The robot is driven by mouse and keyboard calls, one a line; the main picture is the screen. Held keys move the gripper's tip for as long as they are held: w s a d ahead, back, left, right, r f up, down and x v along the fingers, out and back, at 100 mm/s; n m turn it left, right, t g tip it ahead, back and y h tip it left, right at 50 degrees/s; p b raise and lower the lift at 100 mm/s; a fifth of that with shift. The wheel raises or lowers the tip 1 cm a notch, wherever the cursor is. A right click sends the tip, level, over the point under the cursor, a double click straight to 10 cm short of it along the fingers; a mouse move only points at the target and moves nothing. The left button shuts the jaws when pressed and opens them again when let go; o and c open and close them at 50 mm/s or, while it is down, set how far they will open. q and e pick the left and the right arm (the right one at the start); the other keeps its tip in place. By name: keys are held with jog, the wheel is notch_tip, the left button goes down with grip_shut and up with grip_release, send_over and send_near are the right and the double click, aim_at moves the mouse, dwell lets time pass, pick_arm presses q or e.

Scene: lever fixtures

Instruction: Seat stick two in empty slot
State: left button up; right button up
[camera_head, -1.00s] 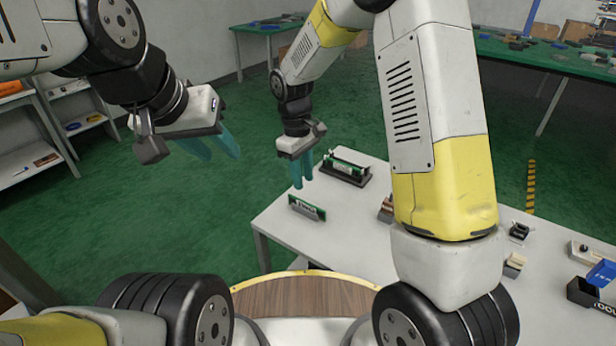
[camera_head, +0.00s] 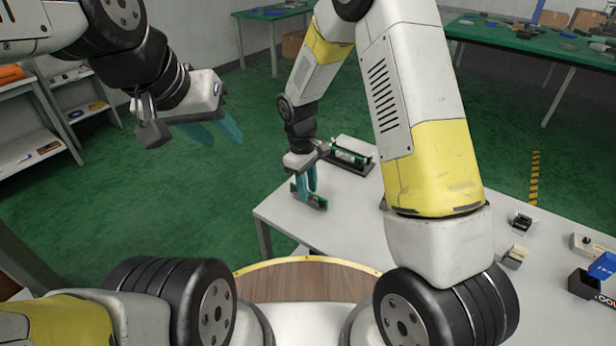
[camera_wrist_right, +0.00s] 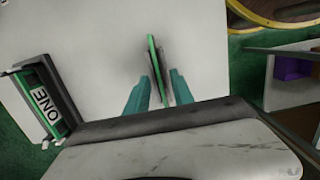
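A thin green stick with a grey part (camera_head: 319,203) stands on edge on the white table near its left corner; its label is not readable now. My right gripper (camera_head: 305,182) is lowered over it. In the right wrist view, the fingers (camera_wrist_right: 157,88) lie on either side of the stick (camera_wrist_right: 152,60), with narrow gaps that look open. A dark holder (camera_head: 368,168) stands behind, bearing a green stick (camera_head: 350,157); in the right wrist view that stick (camera_wrist_right: 42,100) reads "ONE". An empty slot is not clearly visible. My left gripper (camera_head: 215,132) is open and empty, above the floor.
The white table (camera_head: 345,225) is clear around the stick. Small fixtures (camera_head: 521,222), a black box (camera_head: 585,285) and a blue item (camera_head: 604,266) stand at its right. My right forearm hides the table's middle. A round wooden surface (camera_head: 305,282) is at the front.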

grip_shut()
jog(key=shift+r, duration=0.1)
